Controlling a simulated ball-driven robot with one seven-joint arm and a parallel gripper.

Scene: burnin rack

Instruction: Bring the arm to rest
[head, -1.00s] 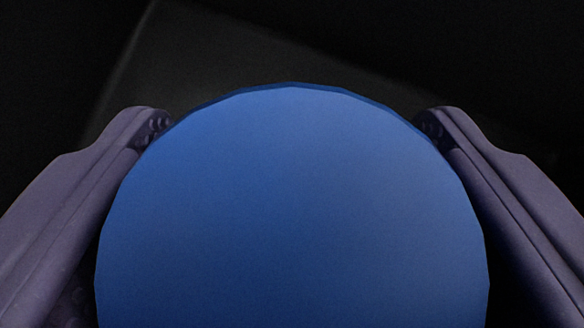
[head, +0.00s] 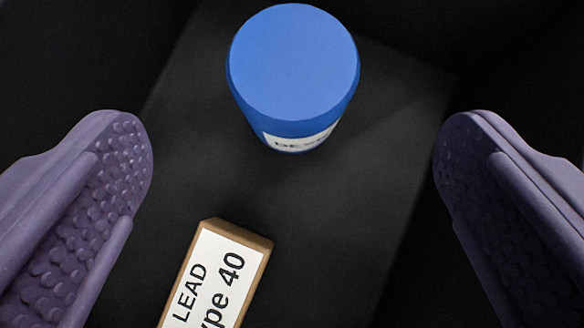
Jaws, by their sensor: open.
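My gripper (head: 292,165) is open, its two purple fingers wide apart at the left and right of the head view. Nothing is between the fingertips. A blue round canister (head: 293,65) with a white label stands on a dark surface, beyond the fingertips and apart from them. Only part of its label shows, and the text is hard to read.
A tan box (head: 258,245) with a white label reading "LEAD" and "ype 40" lies in front of the canister, cut off by the bottom edge. The dark floor (head: 380,170) right of the canister is bare. Dark walls seem to surround it.

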